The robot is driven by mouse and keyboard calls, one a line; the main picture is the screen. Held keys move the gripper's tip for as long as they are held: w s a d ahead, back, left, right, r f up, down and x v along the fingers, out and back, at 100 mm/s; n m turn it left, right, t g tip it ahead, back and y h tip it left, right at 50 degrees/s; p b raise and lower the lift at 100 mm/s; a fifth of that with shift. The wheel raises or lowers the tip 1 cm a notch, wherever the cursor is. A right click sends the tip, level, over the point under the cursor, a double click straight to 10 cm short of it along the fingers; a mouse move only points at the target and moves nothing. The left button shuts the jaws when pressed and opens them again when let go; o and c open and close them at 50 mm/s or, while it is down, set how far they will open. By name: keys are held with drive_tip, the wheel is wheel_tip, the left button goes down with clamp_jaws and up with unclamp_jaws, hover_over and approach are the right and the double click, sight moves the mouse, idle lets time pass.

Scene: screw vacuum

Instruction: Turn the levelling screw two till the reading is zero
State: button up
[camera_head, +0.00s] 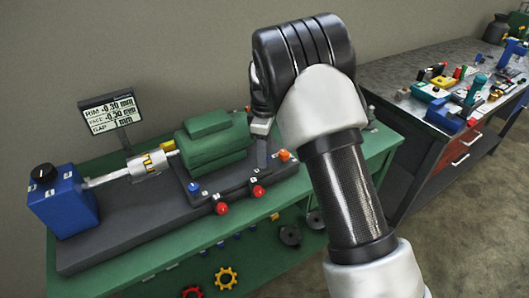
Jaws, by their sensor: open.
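A display (112,113) at the back left reads RIM about -0.30 mm and FACE about -0.50 mm; the GAP figure is unclear. A green motor block (215,145) sits on a dark base plate. Along the plate's edges are a blue knob (193,187), a red knob (221,208), a second red knob (257,191) and an orange knob (284,155). Their small tags are too small to read, so I cannot tell which is screw two. My gripper (262,157) is open, pointing down just right of the motor block, above the plate's right end. My arm hides part of the bench.
A blue box (63,200) with a black dial stands at the left, joined by a shaft and silver coupling (148,164) to the motor. Coloured gears (227,277) show below the green bench (300,192). A second workbench (425,67) with tools stands at the right.

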drive_tip(key=c, duration=1)
drive_tip(key=shift+c, duration=0.2)
drive_tip(key=shift+m, duration=0.4)
drive_tip(key=m+p, duration=0.1)
drive_tip(key=m, duration=0.2)
drive_tip(key=shift+r+m, duration=0.1)
drive_tip(key=shift+m, duration=0.3)
drive_tip(key=m+p, duration=0.1)
drive_tip(key=m, duration=0.4)
drive_tip(key=m+p, duration=0.1)
drive_tip(key=m, duration=0.6)
drive_tip(key=shift+a+m+p, duration=0.1)
drive_tip(key=shift+m+p, duration=0.25)
drive_tip(key=shift+m, duration=0.05)
drive_tip(key=m+p, duration=0.1)
drive_tip(key=m, duration=0.5)
drive_tip(key=shift+m, duration=0.3)
